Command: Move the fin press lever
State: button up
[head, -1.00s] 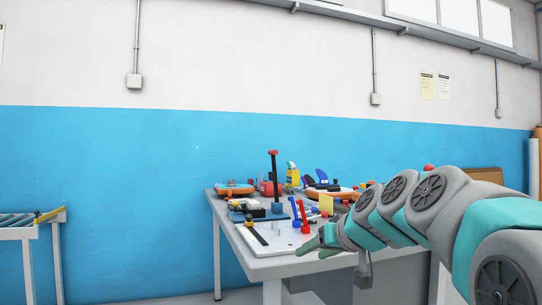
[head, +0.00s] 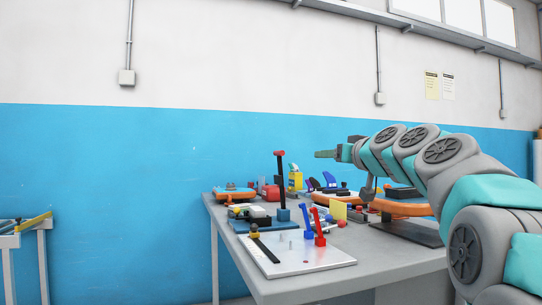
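A tall black lever with a red cross-grip (head: 281,178) stands upright from a blue block near the middle of the table. It looks like the fin press lever. A blue base plate with black and white parts (head: 262,224) lies beside its foot. My gripper (head: 325,154) has green fingers that point left. In the picture it is right of the red grip, at about the same height, and apart from it. Its fingers show side-on as one narrow shape, so the gap between them cannot be told.
A white board (head: 300,258) with a black strip and red and blue upright levers (head: 317,226) lies at the table's front. Orange boards, a yellow bottle (head: 295,180) and blue fins crowd the back. The grey table (head: 372,258) has bare surface at front right.

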aim_at(279, 178)
jog(key=i+j, duration=0.25)
jog(key=i, duration=0.25)
jog(key=i+j, duration=0.25)
jog(key=i, duration=0.3)
